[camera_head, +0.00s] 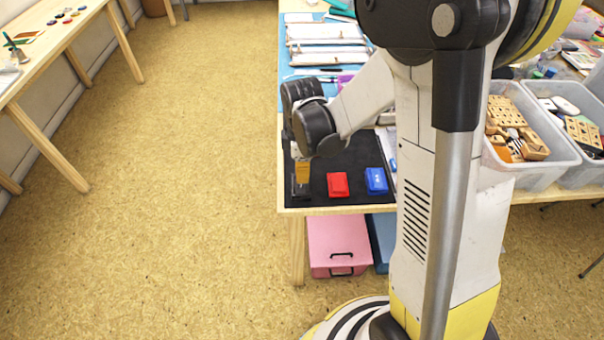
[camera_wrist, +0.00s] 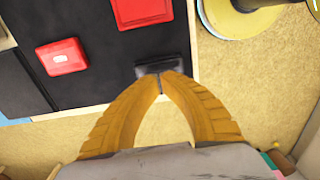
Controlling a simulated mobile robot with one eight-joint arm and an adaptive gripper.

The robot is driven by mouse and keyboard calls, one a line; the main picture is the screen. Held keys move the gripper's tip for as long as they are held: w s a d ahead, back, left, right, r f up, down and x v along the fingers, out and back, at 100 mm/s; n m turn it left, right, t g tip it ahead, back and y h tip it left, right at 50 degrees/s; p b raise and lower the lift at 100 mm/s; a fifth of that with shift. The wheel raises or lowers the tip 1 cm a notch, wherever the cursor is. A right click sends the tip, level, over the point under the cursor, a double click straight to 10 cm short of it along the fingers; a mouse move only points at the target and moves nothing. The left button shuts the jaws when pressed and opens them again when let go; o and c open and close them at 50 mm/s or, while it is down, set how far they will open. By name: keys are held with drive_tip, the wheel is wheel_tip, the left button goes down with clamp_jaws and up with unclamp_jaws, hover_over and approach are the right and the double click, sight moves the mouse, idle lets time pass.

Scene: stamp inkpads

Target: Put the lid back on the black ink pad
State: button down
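A small black ink pad piece (camera_wrist: 152,69) lies at the edge of the black mat in the wrist view. I cannot tell if it is the pad, its lid or both. In the head view, a dark piece (camera_head: 300,189) shows at the mat's left end, below my fingers. My gripper (camera_wrist: 160,80) has its yellow-orange fingertips together, right over the black piece and partly covering it. I see nothing between the tips. In the head view my gripper (camera_head: 302,180) points down. Contact with the piece cannot be told.
A red pad (camera_head: 337,184) and a blue pad (camera_head: 376,181) stand to the right on the black mat (camera_head: 355,157). The wrist view shows another red piece with a white label (camera_wrist: 62,57). Clear plastic bins (camera_head: 527,174) stand at right. The floor left is free.

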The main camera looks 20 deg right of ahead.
drive_tip(key=shift+f+b, duration=0.85)
drive_tip(key=shift+f, duration=0.2)
drive_tip(key=shift+f, duration=0.2)
drive_tip(key=shift+r+p, duration=2.6)
drive_tip(key=shift+r, duration=0.95)
drive_tip(key=s+r+m+t, duration=0.7)
drive_tip(key=s+r+m, duration=0.5)
drive_tip(key=r, duration=0.5)
drive_tip(key=shift+s+a+m, duration=0.2)
drive_tip(key=shift+s+m, duration=0.15)
drive_tip(key=shift+m, duration=0.85)
